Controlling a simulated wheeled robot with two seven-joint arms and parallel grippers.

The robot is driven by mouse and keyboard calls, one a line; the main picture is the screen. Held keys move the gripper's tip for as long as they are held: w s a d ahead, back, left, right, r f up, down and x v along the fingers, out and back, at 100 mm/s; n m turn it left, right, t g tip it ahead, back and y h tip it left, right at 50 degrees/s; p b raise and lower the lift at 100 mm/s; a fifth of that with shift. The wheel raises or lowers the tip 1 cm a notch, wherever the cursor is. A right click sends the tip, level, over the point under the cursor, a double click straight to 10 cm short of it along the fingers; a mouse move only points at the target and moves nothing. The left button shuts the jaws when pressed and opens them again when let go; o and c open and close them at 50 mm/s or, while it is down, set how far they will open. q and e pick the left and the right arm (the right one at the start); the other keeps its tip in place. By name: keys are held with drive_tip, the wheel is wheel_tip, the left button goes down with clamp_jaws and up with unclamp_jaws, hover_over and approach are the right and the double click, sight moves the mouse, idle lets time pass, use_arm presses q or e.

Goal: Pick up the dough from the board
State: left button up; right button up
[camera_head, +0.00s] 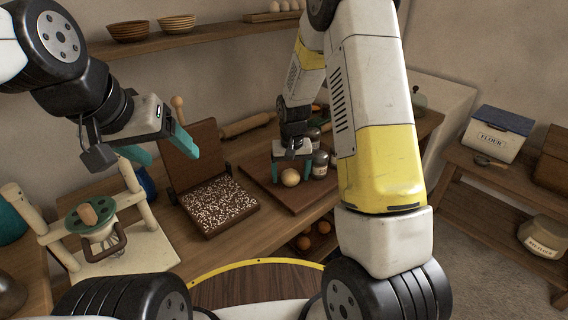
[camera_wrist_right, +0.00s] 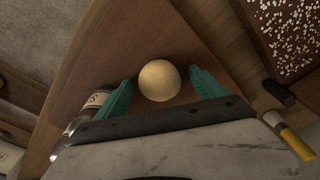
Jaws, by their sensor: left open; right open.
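The dough (camera_head: 290,177) is a small, round, pale tan ball on the brown wooden board (camera_head: 262,176). My right gripper (camera_head: 291,176) is pointed down over the board, with its teal fingers on either side of the dough. In the right wrist view the dough (camera_wrist_right: 159,80) sits between the open fingertips (camera_wrist_right: 160,88), with a visible gap to each finger. My left gripper (camera_head: 165,156) is open and empty, held in the air at the left, away from the board.
Jars (camera_head: 320,163) stand close beside the right gripper. An open box (camera_head: 218,204) with white-speckled contents lies left of the board. A rolling pin (camera_head: 247,125) lies behind. A press-like stand (camera_head: 95,235) is at the left. A brush (camera_wrist_right: 288,134) shows in the wrist view.

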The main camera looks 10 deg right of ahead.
drive_tip(key=c, duration=1.1)
drive_tip(key=shift+o, duration=0.2)
